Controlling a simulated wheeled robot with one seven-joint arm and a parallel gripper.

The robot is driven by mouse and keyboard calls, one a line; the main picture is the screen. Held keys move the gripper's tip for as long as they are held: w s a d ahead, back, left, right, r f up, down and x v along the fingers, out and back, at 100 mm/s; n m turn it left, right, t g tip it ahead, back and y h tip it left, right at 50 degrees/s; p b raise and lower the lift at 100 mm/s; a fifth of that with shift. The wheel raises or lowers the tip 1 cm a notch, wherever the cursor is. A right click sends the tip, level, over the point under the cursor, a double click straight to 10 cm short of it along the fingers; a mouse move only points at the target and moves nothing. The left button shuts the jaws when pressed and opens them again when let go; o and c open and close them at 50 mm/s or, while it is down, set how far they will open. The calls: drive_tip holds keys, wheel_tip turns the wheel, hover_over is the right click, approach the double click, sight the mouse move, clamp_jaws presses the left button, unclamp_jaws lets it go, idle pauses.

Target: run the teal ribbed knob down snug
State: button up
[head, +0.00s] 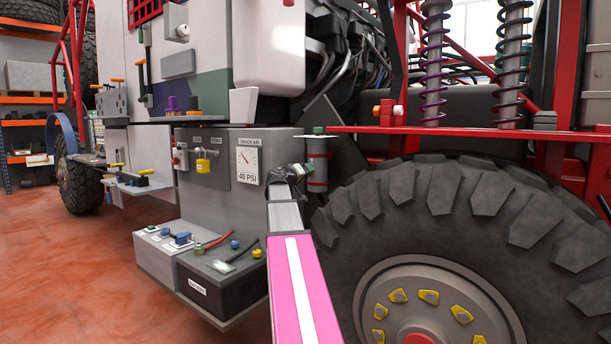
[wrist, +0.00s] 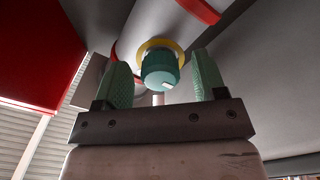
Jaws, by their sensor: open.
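The teal knob (wrist: 160,68) shows in the wrist view, with a small white mark on its lower edge and a yellow ring (wrist: 155,45) behind it. Its ribs are too small to make out clearly. My gripper (wrist: 163,80) is open, with one green finger on each side of the knob. I see gaps between the knob and both fingers, so they do not appear to touch it. In the head view my gripper (head: 285,174) is a dark shape at the end of my pink arm, near the gauge panel, and its fingers are unclear.
A pressure gauge panel (head: 249,166) is just left of my gripper. A grey canister (head: 317,160) with a green cap stands to its right, beside the big tyre (head: 440,205). A box with coloured knobs and levers (head: 222,268) is below. Open floor (head: 70,270) lies left.

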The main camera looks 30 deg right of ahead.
drive_tip(key=v, duration=1)
drive_tip(key=shift+a, duration=0.25)
drive_tip(key=shift+s, duration=0.1)
drive_tip(key=s+a+f+n+g+y, duration=0.1)
drive_tip(key=s+a+f+y, duration=0.3)
drive_tip(key=f, duration=0.7)
drive_tip(key=w+a+f+n+g+y, duration=0.1)
drive_tip(key=a+f+y, duration=0.1)
drive_tip(key=a+f, duration=0.65)
drive_tip(key=s+a+f+n+g+y, duration=0.1)
drive_tip(key=s+a+f+y, duration=0.15)
drive_tip(key=f, duration=1.15)
drive_tip(key=s+a+f+g+y, duration=0.2)
drive_tip(key=s+a+f+y, duration=0.2)
drive_tip(key=s+a+f, duration=0.3)
drive_tip(key=s+a+f+n+g+y, duration=0.1)
drive_tip(key=s+a+f+g+y, duration=0.1)
drive_tip(key=s+a+f+y, duration=0.2)
drive_tip(key=s+a+f, duration=0.3)
drive_tip(key=a+f, duration=0.4)
drive_tip(key=f, duration=0.1)
drive_tip(key=shift+s+a+f+n, duration=0.2)
drive_tip(key=shift+a+n, duration=0.05)
drive_tip(key=shift+n, duration=0.05)
